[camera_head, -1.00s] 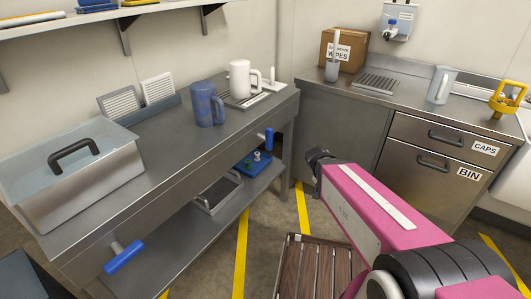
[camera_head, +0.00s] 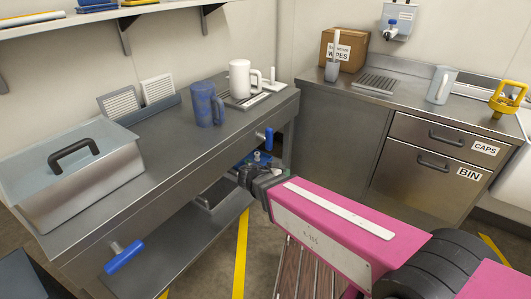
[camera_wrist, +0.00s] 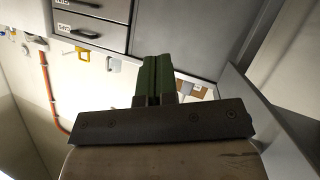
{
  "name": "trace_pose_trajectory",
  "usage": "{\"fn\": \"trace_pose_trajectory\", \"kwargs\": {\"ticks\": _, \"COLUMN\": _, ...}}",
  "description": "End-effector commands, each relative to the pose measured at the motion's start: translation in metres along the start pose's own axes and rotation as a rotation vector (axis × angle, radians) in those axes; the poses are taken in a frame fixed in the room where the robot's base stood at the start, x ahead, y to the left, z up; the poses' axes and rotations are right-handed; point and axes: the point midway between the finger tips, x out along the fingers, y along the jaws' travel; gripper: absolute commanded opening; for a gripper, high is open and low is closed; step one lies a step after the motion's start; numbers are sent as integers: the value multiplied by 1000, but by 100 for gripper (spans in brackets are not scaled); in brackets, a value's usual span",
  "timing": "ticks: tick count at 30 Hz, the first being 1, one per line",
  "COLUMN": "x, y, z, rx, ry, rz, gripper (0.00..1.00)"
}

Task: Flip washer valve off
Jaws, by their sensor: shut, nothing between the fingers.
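No valve carries a readable washer label, so I cannot tell which is the washer valve. One blue handle (camera_head: 268,139) sits on the front right of the steel bench, and another blue handle (camera_head: 125,257) at its front left. A blue-knobbed fitting (camera_head: 392,23) is on the wall box. A blue block with small knobs (camera_head: 256,158) lies on the bench's lower shelf, partly hidden.
The steel bench (camera_head: 165,150) holds a lidded bin (camera_head: 95,185), a blue mug (camera_head: 206,104) and a white mug (camera_head: 240,79). A drawer cabinet (camera_head: 435,165) stands at right with a yellow-handled item (camera_head: 505,99) on top. A slatted wooden stool (camera_head: 300,272) is under my arm.

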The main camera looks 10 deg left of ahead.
Motion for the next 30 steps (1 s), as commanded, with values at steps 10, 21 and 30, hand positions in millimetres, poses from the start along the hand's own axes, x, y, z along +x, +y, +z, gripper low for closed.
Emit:
{"fn": "trace_pose_trajectory", "kwargs": {"ticks": 10, "x": -89, "y": -38, "z": -10, "rx": 196, "ry": 286, "rz": -127, "gripper": 0}}
{"fn": "trace_pose_trajectory", "kwargs": {"ticks": 21, "x": -151, "y": -55, "z": -12, "rx": 343, "ry": 448, "rz": -253, "gripper": 0}}
{"fn": "trace_pose_trajectory", "kwargs": {"ticks": 30, "x": -156, "y": -56, "z": -12, "rx": 355, "ry": 461, "rz": -265, "gripper": 0}}
